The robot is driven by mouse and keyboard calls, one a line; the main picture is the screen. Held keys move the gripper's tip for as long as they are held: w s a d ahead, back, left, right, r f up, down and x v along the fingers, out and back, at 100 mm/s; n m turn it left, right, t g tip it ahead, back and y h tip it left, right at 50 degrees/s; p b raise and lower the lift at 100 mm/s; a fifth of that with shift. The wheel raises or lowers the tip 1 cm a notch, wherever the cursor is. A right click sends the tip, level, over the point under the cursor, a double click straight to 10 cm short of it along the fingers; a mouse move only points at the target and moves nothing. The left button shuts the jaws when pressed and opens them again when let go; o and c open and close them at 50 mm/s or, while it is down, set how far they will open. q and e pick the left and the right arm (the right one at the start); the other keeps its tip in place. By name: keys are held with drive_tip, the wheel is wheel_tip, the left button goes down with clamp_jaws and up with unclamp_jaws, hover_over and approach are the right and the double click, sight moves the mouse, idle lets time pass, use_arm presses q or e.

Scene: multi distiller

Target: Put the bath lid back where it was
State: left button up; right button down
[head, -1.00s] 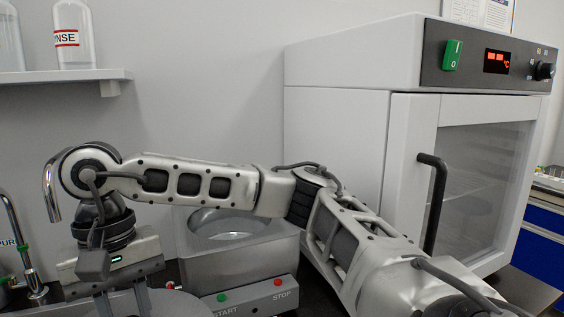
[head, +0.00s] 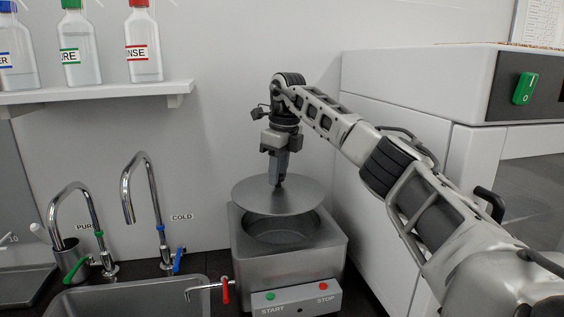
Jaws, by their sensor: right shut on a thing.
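The bath lid (head: 258,196) is a flat grey metal disc, roughly level. My right gripper (head: 278,182) is shut on the lid at its top middle, pointing down. The lid hangs a little above the bath (head: 290,262), a square grey metal box with a round opening (head: 284,236). The lid covers the back part of the opening from this view, and the front part shows open. A gap shows between the lid and the rim at the front right. My left gripper is not in view.
A sink (head: 130,300) with two curved taps lies left of the bath. A small red-handled spout (head: 225,290) sticks out at the bath's left. A white oven (head: 425,90) stands close on the right. A shelf (head: 95,95) with labelled bottles hangs at the upper left.

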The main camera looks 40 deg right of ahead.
drive_tip(key=shift+d+m, duration=0.3)
drive_tip(key=shift+d, duration=0.1)
drive_tip(key=shift+f, duration=3.4)
drive_tip(key=shift+f, duration=0.55)
drive_tip(key=c, duration=1)
unclamp_jaws()
drive_tip(key=shift+c, duration=0.2)
drive_tip(key=shift+s+f, duration=0.1)
wheel_tip(320, 180, up, 16)
hover_over(283, 186)
drive_tip(key=s, duration=0.2)
drive_tip(key=shift+w+d, duration=0.15)
